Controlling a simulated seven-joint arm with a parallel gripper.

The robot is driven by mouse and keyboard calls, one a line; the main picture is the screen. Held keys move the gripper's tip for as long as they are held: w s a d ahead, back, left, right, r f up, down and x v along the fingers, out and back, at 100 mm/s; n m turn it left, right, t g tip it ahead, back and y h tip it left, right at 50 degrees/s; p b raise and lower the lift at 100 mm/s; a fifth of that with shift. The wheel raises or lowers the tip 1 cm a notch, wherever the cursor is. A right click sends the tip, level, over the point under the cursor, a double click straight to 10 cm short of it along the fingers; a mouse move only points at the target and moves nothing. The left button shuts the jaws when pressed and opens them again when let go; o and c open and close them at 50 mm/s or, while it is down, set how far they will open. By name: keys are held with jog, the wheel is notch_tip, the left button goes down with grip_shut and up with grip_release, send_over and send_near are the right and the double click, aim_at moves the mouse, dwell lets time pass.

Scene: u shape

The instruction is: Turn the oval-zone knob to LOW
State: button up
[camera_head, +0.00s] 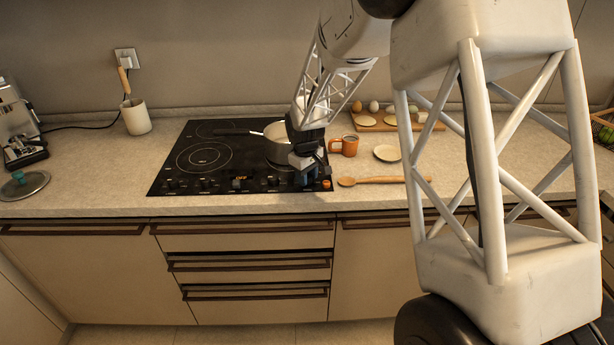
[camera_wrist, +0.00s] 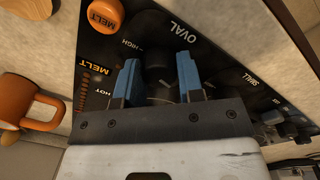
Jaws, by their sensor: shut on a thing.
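The oval-zone knob (camera_wrist: 158,72) is black and stands beside the "OVAL" label on the dark cooktop in the wrist view. A "HIGH" mark shows up and left of it; no LOW mark is readable, and I cannot tell where the knob points. My gripper (camera_wrist: 158,82) has its two blue fingers on either side of the knob, shut on it. In the head view my gripper (camera_head: 308,177) reaches down at the front right of the cooktop (camera_head: 168,177) and hides the knob.
An orange MELT knob (camera_wrist: 105,14) stands close by. A pot (camera_head: 278,147) sits just behind my gripper. An orange mug (camera_head: 347,146), a small plate (camera_head: 387,153) and a wooden spoon (camera_head: 380,180) lie to the right.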

jog(key=m, duration=0.8)
jog(key=shift+m, duration=0.4)
jog(key=shift+w, duration=0.1)
jog(key=o, duration=0.9)
jog(key=shift+r, duration=0.15)
jog(key=shift+a+r, duration=0.2)
jog(key=shift+r, duration=3.55)
